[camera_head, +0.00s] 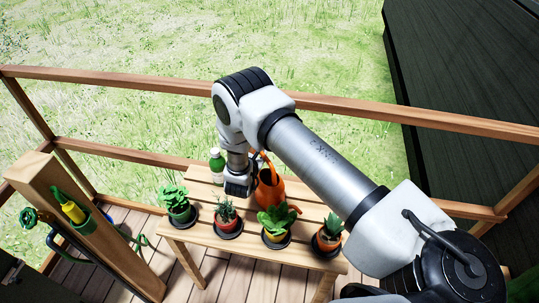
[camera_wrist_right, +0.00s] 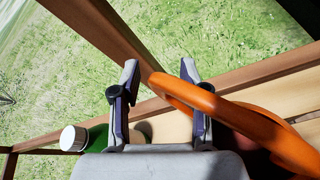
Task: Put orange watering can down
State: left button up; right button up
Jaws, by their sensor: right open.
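The orange watering can (camera_head: 270,192) stands on the slatted wooden table (camera_head: 200,180), behind the potted plants. My right gripper (camera_head: 240,187) is just left of the can in the head view, with its fingers mostly hidden there. In the right wrist view my right gripper (camera_wrist_right: 160,72) has its two fingers apart. My left gripper is not in view.
Several potted plants (camera_head: 277,219) line the table's front edge. A green bottle with a white cap (camera_head: 217,167) stands close left of my gripper; it also shows in the right wrist view (camera_wrist_right: 85,138). A wooden railing (camera_head: 150,83) runs behind the table.

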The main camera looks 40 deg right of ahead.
jog(key=shift+r, duration=0.1)
grip_shut()
